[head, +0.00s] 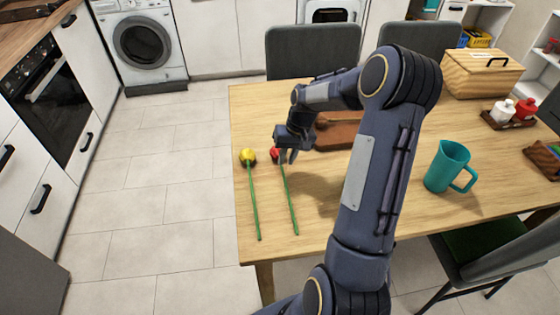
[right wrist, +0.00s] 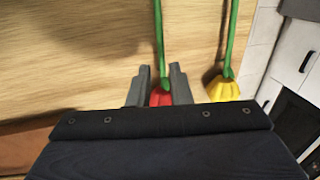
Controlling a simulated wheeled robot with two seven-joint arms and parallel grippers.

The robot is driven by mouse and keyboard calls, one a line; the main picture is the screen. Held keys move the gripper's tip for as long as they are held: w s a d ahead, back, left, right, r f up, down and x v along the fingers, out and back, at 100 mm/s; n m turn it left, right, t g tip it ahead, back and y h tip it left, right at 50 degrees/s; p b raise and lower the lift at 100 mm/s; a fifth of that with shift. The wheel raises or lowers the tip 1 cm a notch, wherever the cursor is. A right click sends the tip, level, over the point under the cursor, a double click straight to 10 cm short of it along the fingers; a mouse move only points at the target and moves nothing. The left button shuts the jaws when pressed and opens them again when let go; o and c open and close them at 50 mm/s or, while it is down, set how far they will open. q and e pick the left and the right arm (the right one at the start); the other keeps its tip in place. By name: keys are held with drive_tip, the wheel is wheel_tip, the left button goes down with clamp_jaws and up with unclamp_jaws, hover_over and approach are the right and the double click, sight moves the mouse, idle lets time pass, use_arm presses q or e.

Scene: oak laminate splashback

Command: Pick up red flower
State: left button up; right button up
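The red flower (head: 275,153) lies on the wooden table near its left edge, its green stem running toward the front. My right gripper (head: 287,158) is right at its head, fingers pointing down. In the right wrist view, the red head (right wrist: 160,97) shows between the two fingers (right wrist: 160,82), which stand apart on either side of it. The gripper looks open; whether a finger touches the flower is unclear. My left gripper is not in view.
A yellow flower (head: 247,157) lies parallel just left of the red one, close to the table edge. A brown board (head: 338,133) lies behind my arm. A teal pitcher (head: 447,168), a wooden bread box (head: 481,73) and a jar tray (head: 505,120) stand to the right.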

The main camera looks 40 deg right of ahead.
sight(282, 168)
drive_tip(key=x, duration=0.4)
drive_tip(key=shift+w, duration=0.15)
drive_tip(key=shift+c, duration=0.5)
clamp_jaws()
drive_tip(key=shift+r, duration=0.1)
